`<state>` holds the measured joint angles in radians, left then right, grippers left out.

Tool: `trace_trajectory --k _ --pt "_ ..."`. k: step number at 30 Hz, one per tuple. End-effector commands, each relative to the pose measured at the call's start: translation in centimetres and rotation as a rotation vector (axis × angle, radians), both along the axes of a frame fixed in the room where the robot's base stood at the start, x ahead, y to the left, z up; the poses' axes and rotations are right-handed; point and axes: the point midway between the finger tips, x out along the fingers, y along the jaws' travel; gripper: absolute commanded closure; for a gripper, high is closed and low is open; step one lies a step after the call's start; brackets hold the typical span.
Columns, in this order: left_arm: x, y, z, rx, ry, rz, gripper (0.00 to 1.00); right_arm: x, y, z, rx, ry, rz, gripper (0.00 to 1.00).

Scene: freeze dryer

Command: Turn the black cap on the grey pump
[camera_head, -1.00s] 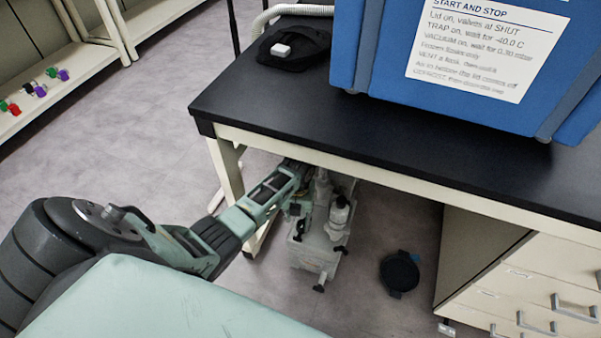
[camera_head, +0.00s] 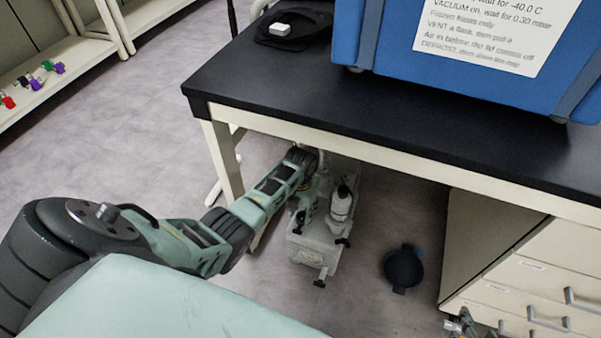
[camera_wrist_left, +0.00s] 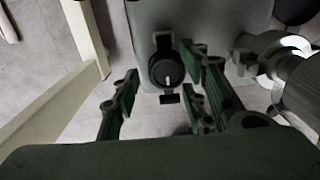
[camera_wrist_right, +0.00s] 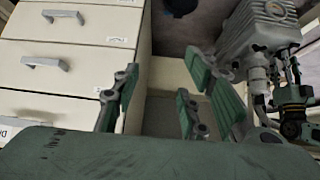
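The grey pump (camera_head: 312,250) stands on the floor under the bench. Its grey body (camera_wrist_left: 200,18) fills the top of the left wrist view, and the pump also shows in the right wrist view (camera_wrist_right: 255,32). The black cap (camera_wrist_left: 167,69), round with a white mark, sits on the body. My left gripper (camera_wrist_left: 158,92) is open, and in its wrist view the cap appears between and just beyond the fingertips; contact cannot be told. In the head view this gripper reaches under the bench beside the pump. My right gripper (camera_wrist_right: 162,88) is open and empty, in front of the drawers.
The dark bench top (camera_head: 300,110) and its pale leg (camera_head: 222,160) stand close to my left arm. Drawers (camera_head: 545,270) stand further right.

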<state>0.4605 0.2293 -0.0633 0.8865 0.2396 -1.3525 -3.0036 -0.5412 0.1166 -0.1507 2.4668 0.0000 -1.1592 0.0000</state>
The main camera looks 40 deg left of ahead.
Motion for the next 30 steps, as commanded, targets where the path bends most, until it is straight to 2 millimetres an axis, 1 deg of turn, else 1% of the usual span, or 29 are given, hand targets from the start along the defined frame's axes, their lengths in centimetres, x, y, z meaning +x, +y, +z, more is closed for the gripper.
trace_trajectory --k 3,6,16,27,29,30 --pt "0.0 0.0 -0.5 0.0 -0.001 0.0 0.6 1.1 0.4 0.7 0.013 -0.059 0.004 0.6" --pt "0.1 0.0 -0.7 0.0 -0.002 -0.001 0.6 1.6 0.6 1.1 0.019 -0.086 0.006 0.6" --pt "0.1 0.0 -0.8 0.0 -0.002 -0.001 0.61 1.8 0.6 1.4 0.021 -0.099 0.007 0.6" --pt "0.0 0.1 -0.8 0.003 0.0 0.0 0.93 1.8 0.6 1.4 0.021 -0.099 0.007 0.6" --pt "0.0 0.2 -0.8 0.004 0.0 0.0 0.98 1.8 0.6 1.3 0.021 -0.099 0.007 0.6" --pt "0.0 0.2 -0.7 0.005 0.0 0.0 0.99 1.8 0.6 1.4 0.021 -0.099 0.007 0.6"
